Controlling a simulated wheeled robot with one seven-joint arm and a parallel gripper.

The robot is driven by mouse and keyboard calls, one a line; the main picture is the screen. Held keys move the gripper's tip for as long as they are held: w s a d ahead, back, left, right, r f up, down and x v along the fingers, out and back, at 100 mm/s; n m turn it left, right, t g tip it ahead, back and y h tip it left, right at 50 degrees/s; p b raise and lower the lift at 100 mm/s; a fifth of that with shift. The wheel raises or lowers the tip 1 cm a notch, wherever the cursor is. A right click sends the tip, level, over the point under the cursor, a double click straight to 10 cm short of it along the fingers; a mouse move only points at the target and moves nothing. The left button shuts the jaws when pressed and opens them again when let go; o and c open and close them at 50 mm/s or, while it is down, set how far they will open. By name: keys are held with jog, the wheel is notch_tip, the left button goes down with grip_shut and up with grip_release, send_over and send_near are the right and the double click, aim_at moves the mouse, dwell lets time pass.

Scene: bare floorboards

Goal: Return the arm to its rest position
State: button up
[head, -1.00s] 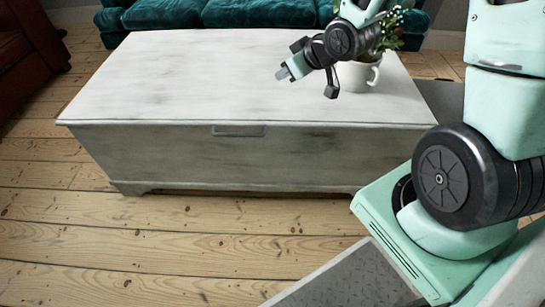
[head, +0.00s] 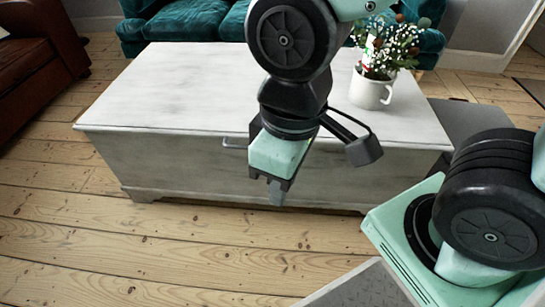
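My gripper (head: 277,190) hangs in the middle of the head view, pointing down, in front of the near side of the whitewashed chest (head: 165,100). My arm bends above it and covers part of the chest's top and front. The fingertips are seen nearly edge-on, so I cannot tell whether they are apart or together. I see no object at the fingertips.
A white mug (head: 371,90) holding flowers (head: 385,45) stands on the chest's right part. A teal sofa (head: 190,20) is behind the chest, and a brown leather seat (head: 35,55) is at the left. The floorboards (head: 130,245) in front of the chest are bare.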

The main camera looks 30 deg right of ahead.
notch_tip(320, 180, up, 32)
jog(key=p, duration=3.2)
